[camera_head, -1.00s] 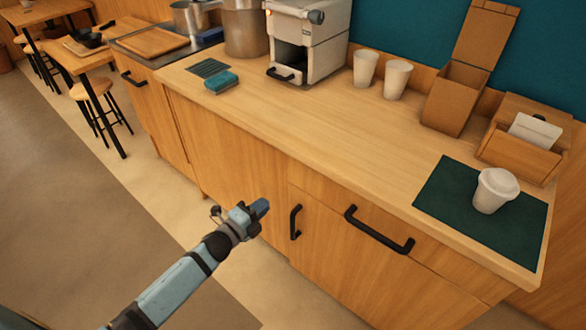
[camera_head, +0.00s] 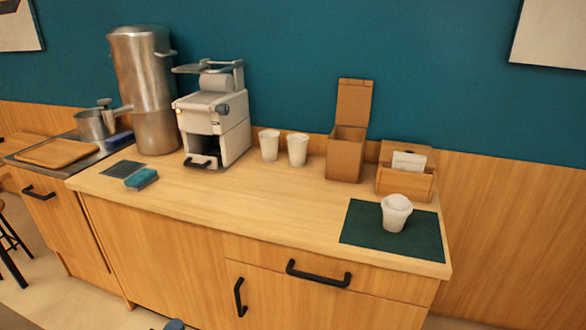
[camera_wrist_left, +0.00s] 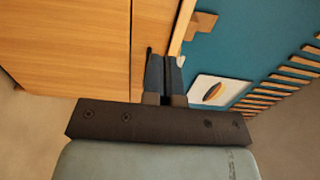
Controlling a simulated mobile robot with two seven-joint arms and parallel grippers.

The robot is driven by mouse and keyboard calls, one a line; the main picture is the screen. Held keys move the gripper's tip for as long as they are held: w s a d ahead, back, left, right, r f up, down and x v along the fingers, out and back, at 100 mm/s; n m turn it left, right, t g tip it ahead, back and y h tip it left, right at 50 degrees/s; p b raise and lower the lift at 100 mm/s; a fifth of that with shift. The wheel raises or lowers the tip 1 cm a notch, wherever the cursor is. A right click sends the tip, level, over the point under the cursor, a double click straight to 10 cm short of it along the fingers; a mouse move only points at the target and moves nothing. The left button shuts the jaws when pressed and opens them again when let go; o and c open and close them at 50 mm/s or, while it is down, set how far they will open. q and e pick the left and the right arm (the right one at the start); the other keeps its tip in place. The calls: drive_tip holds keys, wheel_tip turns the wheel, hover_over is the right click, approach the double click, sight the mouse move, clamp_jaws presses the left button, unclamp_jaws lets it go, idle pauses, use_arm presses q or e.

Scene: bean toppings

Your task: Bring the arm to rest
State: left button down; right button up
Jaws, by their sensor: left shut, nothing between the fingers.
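My left gripper (camera_head: 174,325) barely shows in the head view, as a small blue tip at the bottom edge. It is below the counter top and in front of the cabinet. In the left wrist view, its two blue fingers (camera_wrist_left: 166,76) are together with nothing between them. The rest of my left arm is out of the head view. My right gripper is in neither view.
The wooden counter (camera_head: 240,195) carries a white machine (camera_head: 213,125), a steel urn (camera_head: 147,90), two paper cups (camera_head: 297,150), a tall box (camera_head: 345,150) and a white cup (camera_head: 396,213) on a green mat (camera_head: 355,233). Black handles (camera_head: 318,275) stick out from the cabinet front.

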use_arm(q)
drive_tip(key=a+r+m+g, duration=0.15)
drive_tip(key=a+m, duration=0.25)
drive_tip(key=a, duration=0.8)
drive_tip(key=s+d+f+n+g+y, duration=0.1)
drive_tip(key=s+d+f+n+g, duration=0.1)
drive_tip(key=s+d+n, duration=0.35)
drive_tip(key=s+d+f+n+g+y, duration=0.1)
drive_tip(key=s+d+f+n+g, duration=0.1)
drive_tip(key=s+n, duration=0.65)
drive_tip(key=s+d+f+n+g+y, duration=0.1)
drive_tip(key=s+d+f+n+g, duration=0.2)
drive_tip(key=s, duration=0.7)
drive_tip(key=w+d+r+n+t+h, duration=0.1)
drive_tip(key=w+d+r+n+t, duration=0.15)
drive_tip(key=d+n, duration=0.6)
wheel_tip(320, 180, up, 16)
drive_tip(key=s+d+m+p, duration=0.1)
drive_tip(key=m+p, duration=0.2)
drive_tip(key=p, duration=1.7)
drive_tip(key=shift+s+d, duration=0.35)
drive_tip(key=shift+s, duration=0.05)
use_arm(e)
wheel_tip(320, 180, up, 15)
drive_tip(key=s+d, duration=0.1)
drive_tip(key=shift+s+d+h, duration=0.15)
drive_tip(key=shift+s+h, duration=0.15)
